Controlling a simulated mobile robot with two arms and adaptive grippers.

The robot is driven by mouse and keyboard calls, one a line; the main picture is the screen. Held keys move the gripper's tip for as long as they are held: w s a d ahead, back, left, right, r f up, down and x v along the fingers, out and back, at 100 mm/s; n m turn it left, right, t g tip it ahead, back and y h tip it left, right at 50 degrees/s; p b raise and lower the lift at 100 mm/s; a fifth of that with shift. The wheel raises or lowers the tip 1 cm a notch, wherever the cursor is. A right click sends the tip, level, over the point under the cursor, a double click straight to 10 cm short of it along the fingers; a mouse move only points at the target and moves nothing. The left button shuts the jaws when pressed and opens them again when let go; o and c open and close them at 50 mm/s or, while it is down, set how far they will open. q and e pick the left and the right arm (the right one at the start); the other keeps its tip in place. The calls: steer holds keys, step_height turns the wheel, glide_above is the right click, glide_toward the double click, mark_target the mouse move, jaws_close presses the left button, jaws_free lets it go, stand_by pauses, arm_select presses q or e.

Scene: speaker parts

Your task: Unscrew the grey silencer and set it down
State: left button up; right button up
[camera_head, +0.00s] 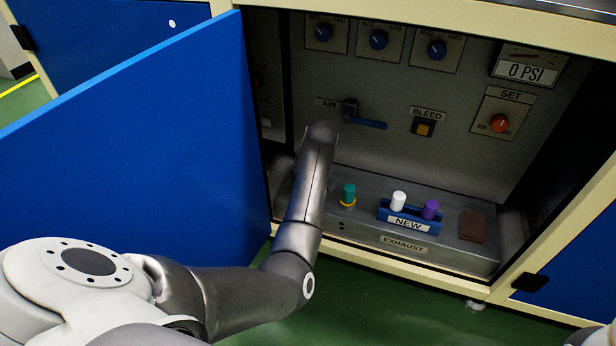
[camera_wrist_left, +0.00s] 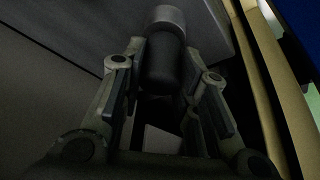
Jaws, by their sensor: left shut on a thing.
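In the left wrist view, my left gripper (camera_wrist_left: 163,70) has its two fingers on either side of a dark grey cylinder (camera_wrist_left: 164,58) with a lighter grey end, which I take to be the grey silencer. The gripper is shut on it. Whether the silencer is still seated on the exhaust block (camera_head: 330,222) cannot be told. In the head view my left arm reaches into the cabinet, and the arm hides the gripper and the silencer. My right gripper is not in view.
A green silencer (camera_head: 348,194) in a yellow ring stands on the block. A blue "NEW" holder (camera_head: 384,212) carries white (camera_head: 398,200) and purple (camera_head: 431,209) parts. A brown pad (camera_head: 473,227) lies at right. The open blue door (camera_head: 130,140) bounds the left. The gauge (camera_head: 527,71) reads 0 PSI.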

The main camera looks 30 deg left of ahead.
arm_select(q)
steer(key=n+g, duration=0.1)
steer(key=n, duration=0.2)
steer(key=n+g, duration=0.1)
steer(key=n, duration=0.2)
steer(key=shift+n+y, duration=0.3)
steer(key=shift+y, duration=0.1)
steer(key=n+g, duration=0.2)
steer(key=n, duration=0.3)
steer(key=o, duration=0.6)
steer(key=shift+c, duration=0.2)
steer(key=m+t, duration=0.2)
steer(key=m, duration=0.4)
steer(key=m+t, duration=0.1)
steer(key=m, duration=0.2)
steer(key=m+t, duration=0.1)
steer(key=m, duration=0.1)
steer(key=shift+m+h, duration=0.4)
steer(key=shift+c, duration=0.3)
